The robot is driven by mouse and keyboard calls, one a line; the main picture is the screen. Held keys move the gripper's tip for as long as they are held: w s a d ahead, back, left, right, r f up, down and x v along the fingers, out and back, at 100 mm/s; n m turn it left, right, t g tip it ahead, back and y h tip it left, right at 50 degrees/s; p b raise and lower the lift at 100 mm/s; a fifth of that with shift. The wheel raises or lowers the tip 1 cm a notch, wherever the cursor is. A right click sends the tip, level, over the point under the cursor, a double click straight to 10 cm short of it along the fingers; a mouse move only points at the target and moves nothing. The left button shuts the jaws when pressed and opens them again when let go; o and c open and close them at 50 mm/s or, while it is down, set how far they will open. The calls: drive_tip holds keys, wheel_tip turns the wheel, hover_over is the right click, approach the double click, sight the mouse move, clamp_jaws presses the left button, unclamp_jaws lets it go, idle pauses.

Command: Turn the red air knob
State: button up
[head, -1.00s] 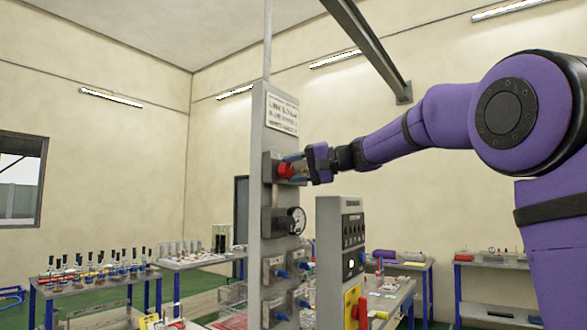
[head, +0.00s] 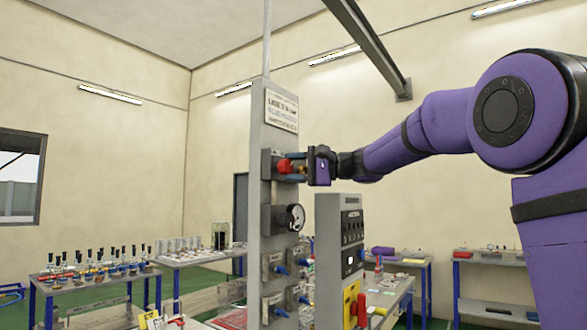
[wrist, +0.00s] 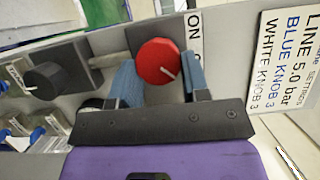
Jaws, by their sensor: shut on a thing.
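The red air knob (head: 285,166) sits on a dark block near the top of the grey upright panel (head: 258,200), in the head view. In the wrist view the knob (wrist: 158,62) shows as a red disc with a pale pointer line towards its lower right, beside the printed word "ON". My gripper (head: 297,168) reaches in from the right at knob height. In the wrist view its blue-grey fingers (wrist: 157,72) stand on either side of the knob, shut on it. The fingertip contact is partly hidden.
A pressure gauge (head: 288,218) and several blue knobs (head: 281,270) sit below on the same panel. A grey control box (head: 340,255) stands close by on the right, under my forearm. A settings label (wrist: 288,50) is beside the knob.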

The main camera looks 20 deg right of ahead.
drive_tip(key=o, duration=0.9)
drive_tip(key=v, duration=1.1)
drive_tip(key=shift+w+f, duration=0.1)
drive_tip(key=shift+w, duration=0.05)
